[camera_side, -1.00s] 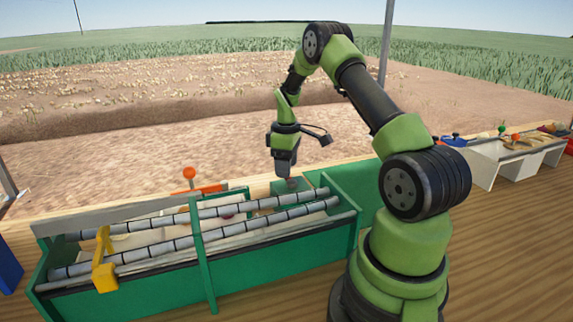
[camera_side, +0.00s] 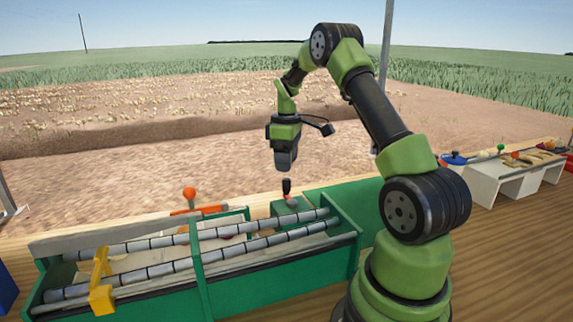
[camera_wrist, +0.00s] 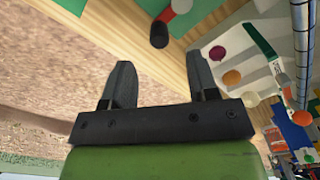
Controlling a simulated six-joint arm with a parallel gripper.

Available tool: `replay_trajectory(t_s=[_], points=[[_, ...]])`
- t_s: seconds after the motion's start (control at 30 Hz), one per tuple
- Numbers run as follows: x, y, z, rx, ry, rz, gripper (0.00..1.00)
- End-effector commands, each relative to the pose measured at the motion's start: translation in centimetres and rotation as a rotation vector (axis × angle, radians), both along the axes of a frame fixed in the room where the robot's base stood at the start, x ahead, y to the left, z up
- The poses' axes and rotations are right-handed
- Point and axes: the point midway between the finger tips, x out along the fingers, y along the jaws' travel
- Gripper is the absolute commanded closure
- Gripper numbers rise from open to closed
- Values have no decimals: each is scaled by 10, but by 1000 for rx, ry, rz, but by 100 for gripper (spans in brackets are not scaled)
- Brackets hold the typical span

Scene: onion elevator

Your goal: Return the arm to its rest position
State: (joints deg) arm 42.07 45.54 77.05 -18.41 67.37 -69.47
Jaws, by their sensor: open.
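My gripper (camera_side: 285,163) hangs pointing down above the far right end of the green roller machine (camera_side: 282,277). In the wrist view my gripper (camera_wrist: 162,85) is open, with nothing between its two fingers. A black-handled lever (camera_side: 287,187) stands upright on a green block at the machine's far side, just below my gripper and apart from it. In the wrist view the lever's black handle (camera_wrist: 159,35) shows beyond the fingers, with a red part and a grey part behind it.
An orange-knobbed lever (camera_side: 189,193) stands at the machine's back. A yellow bracket (camera_side: 102,285) sits at its left. White stands (camera_side: 497,183) with coloured items are at the right. The air above the rollers is clear. A grey pole (camera_side: 386,40) rises behind my arm.

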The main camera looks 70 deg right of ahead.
Motion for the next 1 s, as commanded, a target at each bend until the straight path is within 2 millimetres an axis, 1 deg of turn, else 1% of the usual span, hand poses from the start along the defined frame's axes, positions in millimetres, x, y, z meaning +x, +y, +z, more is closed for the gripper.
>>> replay_trajectory(t_s=[0.27,0.37,0.43,0.47,0.5,0.57,0.6,0.67,0.7,0.77,0.8,0.87,0.9,0.97,1.0], points=[[0,1,1,-1,-2,0,46],[4,10,13,-10,-20,-11,46],[8,26,31,-21,-51,-30,46],[10,35,41,-26,-68,-42,46],[12,49,55,-32,-94,-61,46],[11,74,76,-36,-140,-94,46],[9,92,90,-34,-171,-118,46],[4,117,109,-28,-220,-154,46],[-2,134,120,-18,-252,-178,46],[-12,159,134,-2,-300,-212,46],[-21,174,142,14,-331,-236,46],[-36,196,152,42,-376,-271,46],[-46,210,156,64,-404,-295,46],[-63,229,162,103,-445,-329,46],[-75,240,163,130,-469,-351,46]])
